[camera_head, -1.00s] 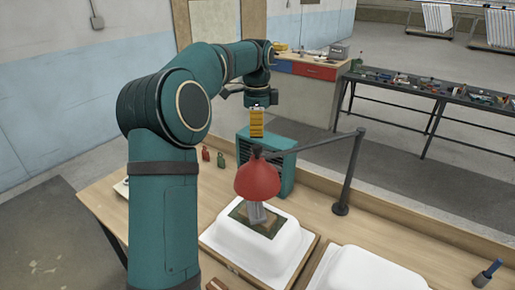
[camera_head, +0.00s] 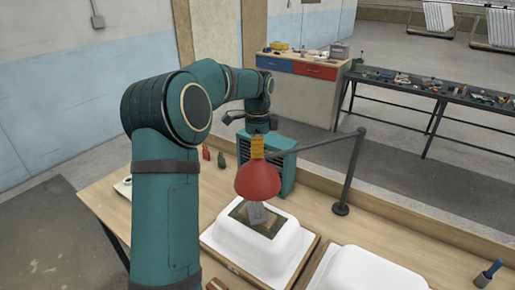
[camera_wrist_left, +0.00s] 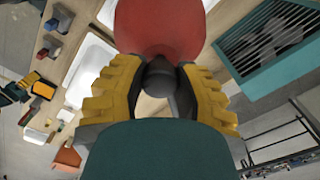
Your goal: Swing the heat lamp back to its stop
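The heat lamp has a red shade (camera_head: 258,182) on a dark jointed arm (camera_head: 318,144) carried by an upright post (camera_head: 350,178). The shade hangs over a white tub shell (camera_head: 285,246) with a dark green patch (camera_head: 238,212). My left gripper (camera_head: 257,155), with yellow fingers, is right at the top of the shade. In the left wrist view, its fingers (camera_wrist_left: 158,66) are apart, one on each side of the dark knob (camera_wrist_left: 158,80) above the red shade (camera_wrist_left: 160,25). I cannot tell whether they touch the knob. My right gripper is not in view.
A teal heater-like box (camera_head: 283,165) stands close behind the lamp. Small red and green bottles (camera_head: 221,159) stand to its left. A second white shell (camera_head: 365,272) is at the front right. A brush-like tool (camera_head: 488,273) lies at the right edge. The bench around the post is bare.

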